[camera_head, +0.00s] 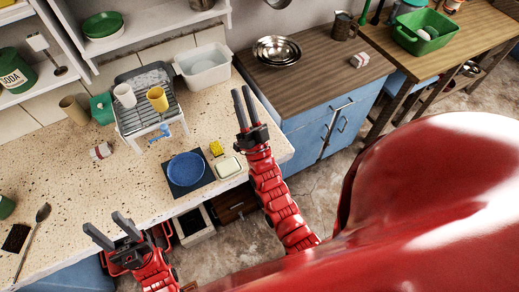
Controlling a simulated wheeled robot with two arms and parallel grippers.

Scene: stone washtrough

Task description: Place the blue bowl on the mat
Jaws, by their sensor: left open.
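The blue bowl (186,168) is a shallow round bowl, upright, on the dark square mat (207,182) on the speckled counter. The bowl covers most of the mat; only its edges and corners show. My left gripper (110,231) is open and empty at the counter's front edge, left of and nearer than the bowl. Neither gripper touches the bowl.
A yellow sponge (216,148) and a pale soap dish (228,167) sit just right of the mat. Behind is a dish rack (150,112) with a white cup (124,95) and a yellow cup (157,98). The counter left of the bowl is mostly clear.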

